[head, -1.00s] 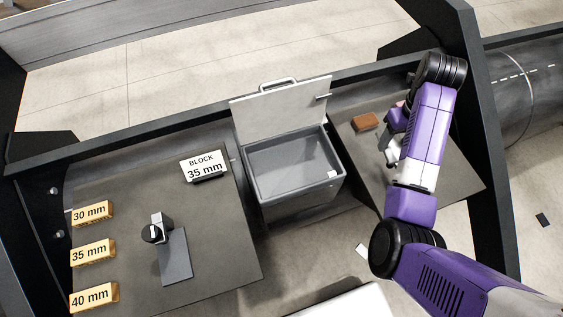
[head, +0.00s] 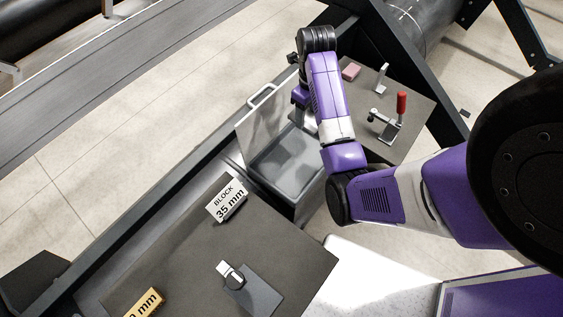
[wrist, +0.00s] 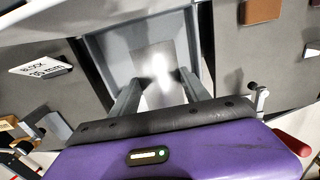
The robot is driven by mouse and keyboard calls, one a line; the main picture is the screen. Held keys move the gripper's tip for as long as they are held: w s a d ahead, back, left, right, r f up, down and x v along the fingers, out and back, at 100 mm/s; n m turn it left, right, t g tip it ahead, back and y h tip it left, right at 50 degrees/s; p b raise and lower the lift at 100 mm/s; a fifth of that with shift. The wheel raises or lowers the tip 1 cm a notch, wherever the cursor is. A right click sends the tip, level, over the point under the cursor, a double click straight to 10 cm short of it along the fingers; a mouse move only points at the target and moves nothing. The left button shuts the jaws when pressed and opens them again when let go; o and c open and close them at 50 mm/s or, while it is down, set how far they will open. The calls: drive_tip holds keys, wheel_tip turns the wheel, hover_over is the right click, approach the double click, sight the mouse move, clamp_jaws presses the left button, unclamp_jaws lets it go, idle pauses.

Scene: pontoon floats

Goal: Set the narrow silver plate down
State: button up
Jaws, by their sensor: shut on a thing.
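My gripper (wrist: 157,84) shows in the wrist view with its two fingers apart on either side of a bright, shiny plate (wrist: 160,72), which I take to be the narrow silver plate. It is shut on this plate, above the open grey bin (wrist: 105,45). Glare blurs the plate's edges, and I cannot tell how far it is from the bin floor. In the head view my arm hides the gripper's fingers and the plate. The bin (head: 268,178) stands there with its lid (head: 262,122) raised.
A right-hand table (head: 418,92) holds a red-handled clamp (head: 400,106), a small metal bracket (head: 382,78) and a reddish block (head: 351,71). The left table (head: 180,258) holds a "BLOCK 35 mm" sign (head: 226,201), a stop on a grey plate (head: 262,292) and a yellow label block (head: 145,302).

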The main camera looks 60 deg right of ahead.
drive_tip(key=b, duration=0.6)
approach(302, 154)
drive_tip(key=shift+f+b, duration=0.3)
drive_tip(key=shift+f, duration=0.55)
drive_tip(key=shift+d+f, duration=0.1)
drive_tip(key=shift+f, duration=2.3)
drive_tip(key=shift+f, duration=0.1)
drive_tip(key=o, duration=1.7)
drive_tip(key=shift+c, duration=0.2)
wheel_tip(302, 154, up, 12)
